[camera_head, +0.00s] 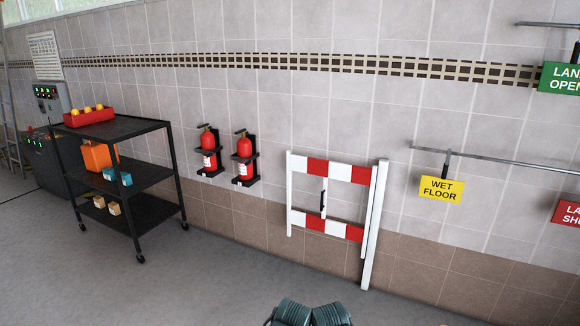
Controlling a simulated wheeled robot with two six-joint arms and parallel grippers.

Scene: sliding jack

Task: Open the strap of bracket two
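Two black wall brackets hang side by side on the tiled wall, left of the middle of the head view. The left bracket (221,149) holds a red fire extinguisher (208,143). The right bracket (252,156) holds another red extinguisher (243,149). Both extinguishers stand upright. A dark strap (207,151) crosses the left extinguisher and a similar strap (242,157) crosses the right one. Both straps look closed, but they are small. No number is readable, so I cannot tell which bracket is two.
A black wheeled cart (125,127) with a red tray (89,117) stands left of the brackets. A red-and-white barrier gate (338,172) stands to their right. A yellow sign (441,189) hangs from a rail (500,161). The floor (200,275) in front is clear.

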